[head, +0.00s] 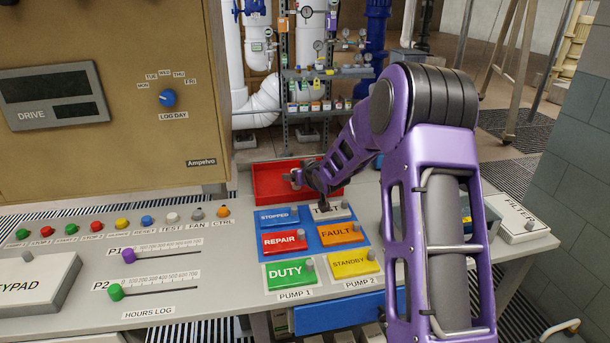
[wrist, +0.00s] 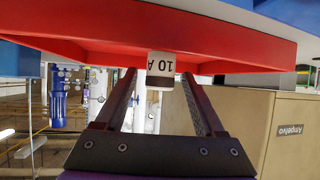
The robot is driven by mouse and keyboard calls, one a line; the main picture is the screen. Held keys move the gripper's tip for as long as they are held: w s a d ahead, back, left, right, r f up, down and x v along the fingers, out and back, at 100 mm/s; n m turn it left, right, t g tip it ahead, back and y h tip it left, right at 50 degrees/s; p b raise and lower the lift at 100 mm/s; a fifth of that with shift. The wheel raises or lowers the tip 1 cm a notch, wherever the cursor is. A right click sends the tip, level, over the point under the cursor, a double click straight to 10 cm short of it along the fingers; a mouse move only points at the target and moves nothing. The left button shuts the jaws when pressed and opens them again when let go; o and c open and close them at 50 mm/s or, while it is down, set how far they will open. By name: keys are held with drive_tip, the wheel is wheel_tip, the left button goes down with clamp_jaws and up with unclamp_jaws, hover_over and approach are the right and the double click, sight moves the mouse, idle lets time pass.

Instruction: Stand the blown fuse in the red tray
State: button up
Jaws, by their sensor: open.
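The red tray (head: 268,187) lies at the back of the bench in the head view, and its red side (wrist: 90,50) crosses the top of the upside-down wrist view. The fuse (wrist: 160,66), a small block marked 10 A, shows against the tray's red side. My gripper (wrist: 159,72) is open, with one finger on each side of the fuse in the picture. I cannot tell whether the fuse touches the fingers or rests on the tray floor. In the head view my gripper (head: 298,178) is over the tray, too small to show the fuse clearly.
A blue board (head: 322,228) with labelled blocks such as FAULT (head: 342,233) and REPAIR (head: 284,242) stands just in front of the tray. A tan cabinet (head: 110,150) rises at the left. A FILTER box (head: 520,222) sits at the right.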

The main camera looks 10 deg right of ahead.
drive_tip(key=v, duration=0.8)
drive_tip(key=shift+f, duration=0.1)
